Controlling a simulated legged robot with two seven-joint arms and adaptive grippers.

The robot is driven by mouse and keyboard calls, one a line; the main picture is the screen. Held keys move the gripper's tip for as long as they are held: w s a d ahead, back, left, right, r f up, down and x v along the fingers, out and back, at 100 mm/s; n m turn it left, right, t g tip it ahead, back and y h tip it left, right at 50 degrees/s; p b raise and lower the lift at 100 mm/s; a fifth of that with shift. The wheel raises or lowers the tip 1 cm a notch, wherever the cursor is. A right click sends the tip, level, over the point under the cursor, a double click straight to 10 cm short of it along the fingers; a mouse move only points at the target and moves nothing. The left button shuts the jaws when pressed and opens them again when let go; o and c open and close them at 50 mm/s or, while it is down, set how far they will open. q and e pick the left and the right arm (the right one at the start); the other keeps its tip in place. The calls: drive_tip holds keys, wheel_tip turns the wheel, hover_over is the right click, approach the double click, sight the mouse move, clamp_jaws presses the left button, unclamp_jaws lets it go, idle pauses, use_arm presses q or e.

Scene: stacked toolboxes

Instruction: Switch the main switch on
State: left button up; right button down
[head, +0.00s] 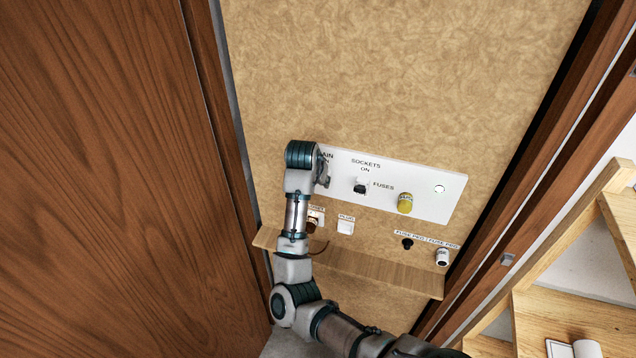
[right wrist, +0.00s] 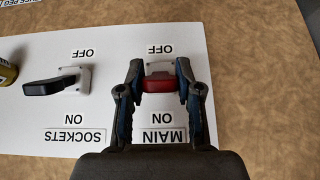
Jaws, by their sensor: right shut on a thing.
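The main switch has a red handle (right wrist: 160,85) on a pale base. In the right wrist view it sits between the labels OFF and ON, with the word MAIN beside ON. My right gripper (right wrist: 159,70) has one finger on each side of the red handle and is shut on it. In the head view my right gripper (head: 323,172) is at the left end of the white panel (head: 420,201), where it hides the main switch and part of its label. I cannot tell the handle's exact tilt. My left gripper is not in view.
The black sockets switch (right wrist: 52,87) is beside the main switch; it also shows in the head view (head: 361,186). A wooden shelf (head: 380,271) juts out below. A brown door (head: 110,180) stands left.

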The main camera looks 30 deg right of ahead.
drive_tip(key=shift+w+d+r, duration=0.1)
drive_tip(key=shift+r, duration=0.2)
drive_tip(key=c, duration=0.8)
unclamp_jaws()
drive_tip(key=shift+o, duration=0.2)
drive_tip(key=shift+f, duration=0.15)
drive_tip(key=v, duration=1.2)
drive_tip(key=shift+w, duration=0.2)
